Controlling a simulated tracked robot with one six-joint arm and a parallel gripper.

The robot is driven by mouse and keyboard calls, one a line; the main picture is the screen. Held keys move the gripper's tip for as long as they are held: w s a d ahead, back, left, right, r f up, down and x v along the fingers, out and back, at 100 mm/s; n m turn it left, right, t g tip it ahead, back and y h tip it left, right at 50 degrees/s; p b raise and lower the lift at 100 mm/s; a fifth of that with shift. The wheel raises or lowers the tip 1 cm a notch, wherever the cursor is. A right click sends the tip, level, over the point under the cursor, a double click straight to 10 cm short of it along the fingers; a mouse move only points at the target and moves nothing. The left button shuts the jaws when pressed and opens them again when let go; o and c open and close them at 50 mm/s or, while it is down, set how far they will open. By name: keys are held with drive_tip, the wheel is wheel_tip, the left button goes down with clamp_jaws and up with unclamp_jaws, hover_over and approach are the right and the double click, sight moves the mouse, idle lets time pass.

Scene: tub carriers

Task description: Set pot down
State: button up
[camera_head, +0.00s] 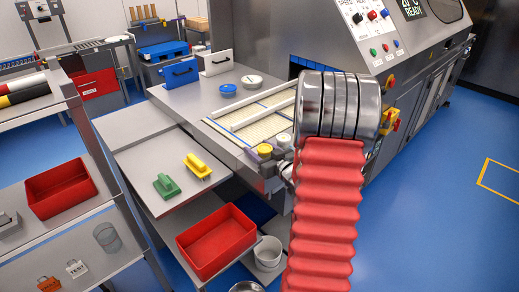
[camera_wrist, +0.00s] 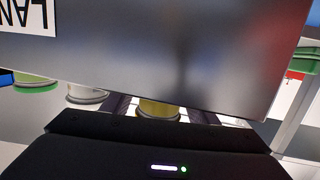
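A yellow-topped pot (camera_head: 264,150) is at the near end of the cream conveyor strip in the head view. My gripper (camera_head: 269,158) is there too, with grey finger parts beside the pot, partly hidden by my red arm sleeve. In the wrist view the yellow pot (camera_wrist: 158,109) shows between the two dark fingers of my gripper (camera_wrist: 161,110). A grey panel hides much of it. I cannot tell whether the fingers touch the pot, or whether its base rests on anything. A blue-lidded pot (camera_head: 229,90) and a white-lidded pot (camera_head: 252,81) stand on the grey table.
Green (camera_head: 166,186) and yellow (camera_head: 197,167) handled blocks lie on the lower grey shelf. A red tub (camera_head: 214,242) is below it, and another red tub (camera_head: 61,188) is at left. The machine (camera_head: 420,60) stands at right. Blue floor at right is clear.

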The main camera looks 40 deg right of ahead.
drive_tip(key=shift+o, duration=0.2)
drive_tip(key=shift+r, duration=0.1)
drive_tip(key=v, duration=1.3)
drive_tip(key=shift+s, duration=0.4)
drive_tip(key=shift+a, duration=0.1)
